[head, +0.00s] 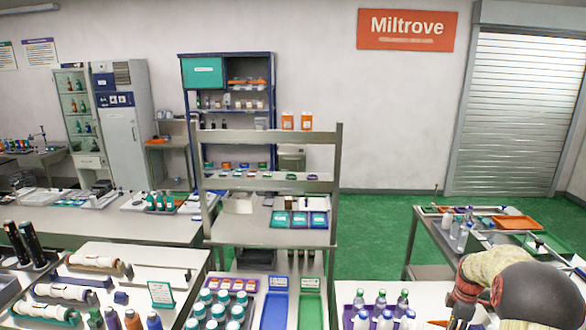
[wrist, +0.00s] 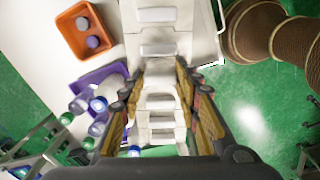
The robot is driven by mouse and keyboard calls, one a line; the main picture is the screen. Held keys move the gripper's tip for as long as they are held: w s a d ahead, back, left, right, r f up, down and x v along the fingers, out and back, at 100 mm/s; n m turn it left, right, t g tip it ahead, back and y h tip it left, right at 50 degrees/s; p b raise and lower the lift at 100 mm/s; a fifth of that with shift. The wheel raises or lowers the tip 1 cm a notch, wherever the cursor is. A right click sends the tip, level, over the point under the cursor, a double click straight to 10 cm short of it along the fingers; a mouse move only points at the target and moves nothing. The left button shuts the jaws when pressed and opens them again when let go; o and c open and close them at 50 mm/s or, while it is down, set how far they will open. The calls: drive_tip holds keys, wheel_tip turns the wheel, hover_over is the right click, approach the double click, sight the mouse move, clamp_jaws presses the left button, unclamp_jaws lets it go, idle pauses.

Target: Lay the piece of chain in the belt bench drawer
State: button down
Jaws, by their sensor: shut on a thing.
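My gripper (wrist: 160,78) shows in the wrist view, with one worn yellow-brown finger on each side of a pale, slatted strip. This strip looks like the piece of chain (wrist: 156,47); it runs from between the fingers up to the picture's top edge. The fingers are shut on it, though the exact contact is hard to see. In the head view my gripper (head: 462,302) is at the bottom right, partly hidden by my arm, and the chain cannot be made out clearly there. I cannot pick out the belt bench drawer in either view.
In the wrist view, an orange bin (wrist: 65,40) and a purple tray (wrist: 84,82) with capped bottles lie left of the fingers. The head view shows crowded benches, a shelved bench (head: 270,182) in the middle, a right table (head: 425,238), and open green floor (head: 375,220).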

drive_tip(key=shift+s+a+f+m, duration=0.1)
drive_tip(key=shift+f+m, duration=0.55)
drive_tip(key=shift+m, duration=0.55)
drive_tip(key=s+a+f+m+b, duration=0.3)
drive_tip(key=a+f+b, duration=0.3)
drive_tip(key=a, duration=0.4)
drive_tip(key=s+a+f+m+b, duration=0.3)
drive_tip(key=a+f, duration=0.5)
drive_tip(key=a, duration=0.3)
drive_tip(key=s+a+f+m+b, duration=0.4)
drive_tip(key=a+f+b, duration=0.3)
drive_tip(key=a, duration=0.3)
drive_tip(key=shift+a+m+b, duration=0.3)
drive_tip(key=shift+m+b, duration=0.2)
drive_tip(key=shift+b, duration=0.35)
